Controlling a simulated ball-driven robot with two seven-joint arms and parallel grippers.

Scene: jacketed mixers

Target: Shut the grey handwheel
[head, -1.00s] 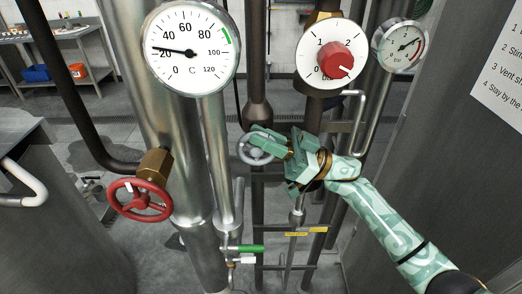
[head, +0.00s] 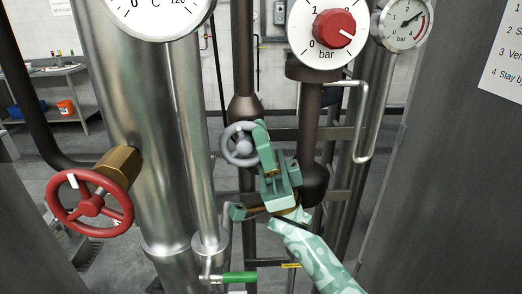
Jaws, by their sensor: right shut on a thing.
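The grey handwheel (head: 237,147) is a small spoked wheel on the dark vertical pipe, at the middle of the head view. My right gripper (head: 258,143) reaches up from below and is shut on the right side of its rim. The fingers hide part of that rim. My left gripper is not in view.
A larger red handwheel (head: 90,203) on a brass valve body stands at the left. A red knob (head: 334,28) on a white dial is above right, with a pressure gauge (head: 404,22) beside it. A green lever (head: 240,278) lies below. A grey panel fills the right.

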